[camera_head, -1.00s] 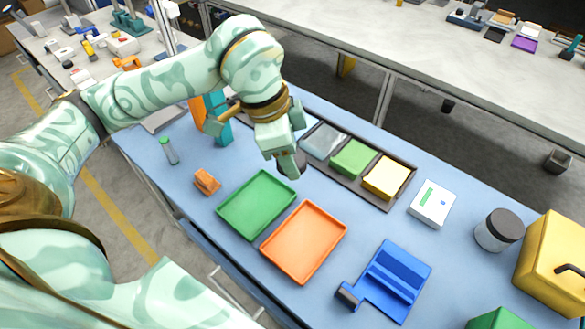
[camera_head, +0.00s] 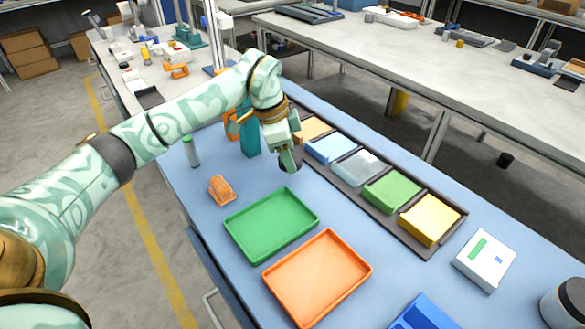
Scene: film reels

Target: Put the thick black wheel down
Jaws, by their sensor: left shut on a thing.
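My left gripper (camera_head: 287,155) is at the upper middle of the head view, pointing down over the blue table. It is shut on the thick black wheel (camera_head: 290,162), a small dark round piece that shows beneath the fingers. The fingers hide part of the wheel. The wheel is low, near the table top behind the green tray; I cannot tell whether it touches the table. The green tray (camera_head: 262,240) and the orange tray (camera_head: 304,296) lie empty in front of it. My right gripper is not in view.
A dark rack (camera_head: 440,240) with orange, blue, grey, green and yellow blocks runs along the right of the gripper. A small orange block (camera_head: 221,189) and a green-capped bottle (camera_head: 191,152) stand at left. A white box (camera_head: 485,260) lies at right. A teal stand (camera_head: 249,135) is behind the gripper.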

